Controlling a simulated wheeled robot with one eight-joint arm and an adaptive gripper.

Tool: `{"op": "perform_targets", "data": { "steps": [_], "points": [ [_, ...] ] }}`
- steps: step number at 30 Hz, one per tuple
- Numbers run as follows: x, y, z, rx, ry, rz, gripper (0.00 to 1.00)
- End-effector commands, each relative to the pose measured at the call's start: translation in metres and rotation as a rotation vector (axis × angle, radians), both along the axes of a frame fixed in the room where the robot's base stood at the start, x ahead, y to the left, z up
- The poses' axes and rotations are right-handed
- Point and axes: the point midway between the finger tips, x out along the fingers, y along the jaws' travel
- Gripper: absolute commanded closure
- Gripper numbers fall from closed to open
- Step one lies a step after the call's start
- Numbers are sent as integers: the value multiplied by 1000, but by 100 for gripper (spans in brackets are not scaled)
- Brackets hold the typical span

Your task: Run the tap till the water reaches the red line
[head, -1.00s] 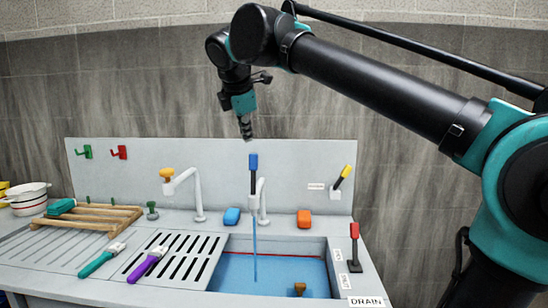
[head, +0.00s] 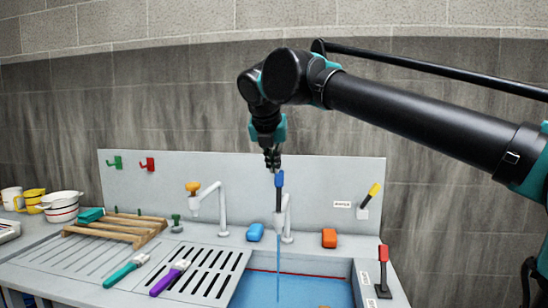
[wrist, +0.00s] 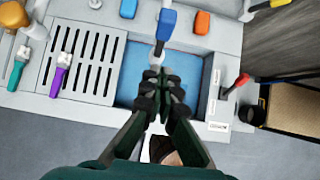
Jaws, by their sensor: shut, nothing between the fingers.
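The middle tap (head: 287,222) has an upright blue lever (head: 279,180), and a thin stream of water (head: 279,262) falls from it into the basin. Blue water (head: 295,290) covers the basin floor; its surface looks close below the red line (head: 330,276) on the back wall, but the exact gap is hard to tell. My gripper (head: 272,163) is shut and empty, its tips just above or in front of the lever top; contact cannot be told. In the wrist view the shut fingers (wrist: 164,84) point towards the blue lever (wrist: 166,24).
A blue sponge (head: 255,232) and an orange sponge (head: 329,238) flank the tap. A yellow lever (head: 374,190) is on the backsplash and a red lever (head: 383,254) at the right. A second tap (head: 221,205), wooden rack (head: 120,229) and two brushes (head: 168,279) are left.

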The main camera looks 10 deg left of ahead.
Motion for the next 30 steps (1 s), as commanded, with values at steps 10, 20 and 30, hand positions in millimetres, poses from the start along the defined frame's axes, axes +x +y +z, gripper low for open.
{"op": "perform_targets", "data": {
  "steps": [10,20,30],
  "points": [
    [45,2,-40,1,0,-5,100],
    [67,3,-44,0,0,-2,100],
    [68,3,-43,0,4,-2,100]
  ]
}}
